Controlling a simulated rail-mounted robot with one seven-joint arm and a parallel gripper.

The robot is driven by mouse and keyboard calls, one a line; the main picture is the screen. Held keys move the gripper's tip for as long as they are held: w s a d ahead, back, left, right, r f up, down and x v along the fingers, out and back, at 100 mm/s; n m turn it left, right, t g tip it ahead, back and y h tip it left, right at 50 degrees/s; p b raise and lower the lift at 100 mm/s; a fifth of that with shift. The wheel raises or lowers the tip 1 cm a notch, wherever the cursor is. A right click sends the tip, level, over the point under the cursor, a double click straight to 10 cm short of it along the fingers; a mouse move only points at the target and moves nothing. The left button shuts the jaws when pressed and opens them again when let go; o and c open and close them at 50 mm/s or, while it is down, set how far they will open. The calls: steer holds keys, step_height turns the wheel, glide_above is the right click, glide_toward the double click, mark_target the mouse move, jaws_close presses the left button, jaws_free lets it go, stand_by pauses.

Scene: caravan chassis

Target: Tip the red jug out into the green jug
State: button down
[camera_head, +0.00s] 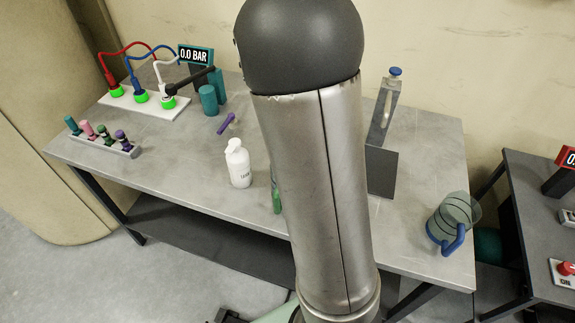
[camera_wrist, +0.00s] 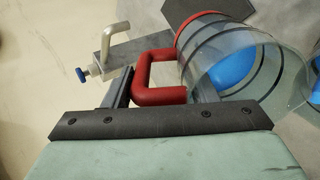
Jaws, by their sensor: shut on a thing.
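The red jug (camera_wrist: 222,62) has a clear wall with dark rings, a red rim and a red handle. My gripper (camera_wrist: 163,88) is shut on that handle in the wrist view. The jug lies tilted across the picture, its wide mouth towards the lower right. A rounded blue thing (camera_wrist: 230,68) shows through its clear wall; I cannot tell whether it is inside. In the head view my arm hides the gripper and the red jug. A narrow green piece (camera_head: 276,198) shows beside my arm, perhaps the green jug's handle; the rest is hidden.
A clear jug with a blue handle (camera_head: 452,226) stands at the table's right end. A white bottle (camera_head: 238,164) stands left of my arm. A metal valve stand (camera_head: 383,150) is right of it. Plugs, hoses and a gauge (camera_head: 196,56) fill the back left.

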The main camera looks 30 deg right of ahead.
steer(key=shift+a+r+h, duration=0.75)
steer(key=shift+r+h, duration=0.15)
steer(key=shift+h, duration=0.2)
stand_by(1.5)
steer(key=shift+w+a+r+h, duration=0.1)
steer(key=shift+a+r+h, duration=0.6)
steer(key=shift+a+h, duration=0.25)
stand_by(1.1)
steer(key=shift+a+r+h+b, duration=0.15)
steer(key=shift+a+h+b, duration=0.2)
steer(key=shift+a+b, duration=0.15)
steer(key=shift+a+r+h+b, duration=0.2)
steer(key=shift+a+h+b, duration=0.15)
steer(key=shift+a, duration=0.35)
steer(key=shift+a+r+h+b, duration=0.15)
steer(key=shift+a+h+b, duration=0.3)
steer(key=shift+a, duration=0.15)
steer(key=shift+a, duration=0.1)
